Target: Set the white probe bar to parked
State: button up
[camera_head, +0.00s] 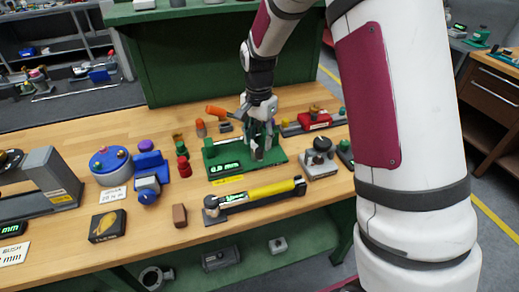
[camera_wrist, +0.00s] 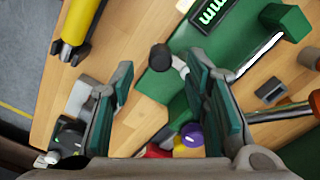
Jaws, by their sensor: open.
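The green device (camera_head: 222,168) with a lit digital display stands on the workbench; its green base also shows in the wrist view (camera_wrist: 163,84). In the wrist view a short white bar (camera_wrist: 180,67) with a dark round knob (camera_wrist: 160,57) lies over the green base, most likely the probe bar. Its far end is hidden behind a finger. My gripper (camera_head: 259,150) is over the green device, pointing down. In the wrist view my gripper (camera_wrist: 163,76) is open, with the knob seen between and beyond the fingers. I cannot tell whether either finger touches the bar.
A yellow cylinder tool (camera_head: 270,190) lies in front of the green device. A grey block with a black knob (camera_head: 320,158) stands close on the right. Red pieces (camera_head: 182,160) and a blue device (camera_head: 150,168) stand on the left. The bench front edge is mostly clear.

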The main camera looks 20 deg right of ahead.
aim_at(259, 149)
jog(key=shift+f, duration=2.5)
grip_shut()
